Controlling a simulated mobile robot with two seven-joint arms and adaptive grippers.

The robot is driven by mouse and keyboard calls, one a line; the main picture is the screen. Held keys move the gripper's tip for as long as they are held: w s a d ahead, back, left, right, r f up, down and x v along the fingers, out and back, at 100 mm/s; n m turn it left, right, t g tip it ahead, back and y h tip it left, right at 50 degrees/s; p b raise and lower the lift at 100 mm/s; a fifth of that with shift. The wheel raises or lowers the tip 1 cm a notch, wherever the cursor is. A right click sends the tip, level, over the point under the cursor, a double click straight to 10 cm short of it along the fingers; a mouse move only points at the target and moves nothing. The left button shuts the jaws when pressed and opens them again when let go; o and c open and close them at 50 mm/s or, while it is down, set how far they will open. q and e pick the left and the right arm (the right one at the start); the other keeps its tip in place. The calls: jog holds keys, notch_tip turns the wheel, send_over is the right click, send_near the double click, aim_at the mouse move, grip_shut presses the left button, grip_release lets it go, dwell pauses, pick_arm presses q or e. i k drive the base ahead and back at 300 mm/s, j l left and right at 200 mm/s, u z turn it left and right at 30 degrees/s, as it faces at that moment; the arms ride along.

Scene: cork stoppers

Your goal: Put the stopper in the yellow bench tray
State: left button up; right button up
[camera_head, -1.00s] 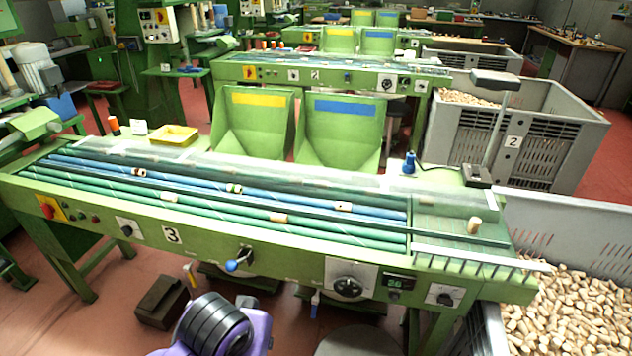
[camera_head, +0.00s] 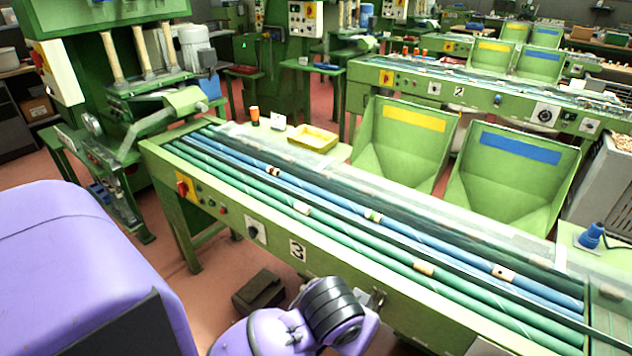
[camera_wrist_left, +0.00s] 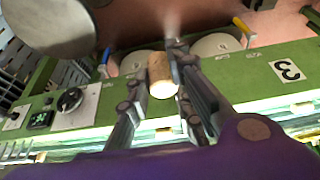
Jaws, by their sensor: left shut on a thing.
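The yellow bench tray (camera_head: 313,139) sits at the far left end of the green bench, behind the rollers. It looks empty. In the left wrist view my left gripper (camera_wrist_left: 163,84) is shut on a pale cork stopper (camera_wrist_left: 162,76), held between its fingers in front of the bench's green front panel. The left gripper's fingers do not show in the head view. My right gripper is in neither view.
Several other corks lie on the blue and green rollers (camera_head: 350,228). An orange-topped pot (camera_head: 255,116) and a small white block stand left of the tray. Two green chutes (camera_head: 405,140) rise behind the bench. A machine with a lever stands at the left.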

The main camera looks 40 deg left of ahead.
aim_at(312, 140)
jog(key=j+z, duration=0.1)
jog(key=j, duration=0.35)
jog(key=i+j+z, duration=0.1)
jog(key=j, duration=0.4)
jog(key=k+j, duration=0.1)
jog(key=j, duration=0.5)
jog(key=j+z, duration=0.15)
jog(key=j, duration=0.45)
jog(key=k+j, duration=0.15)
jog(key=j, duration=0.45)
jog(key=z, duration=0.05)
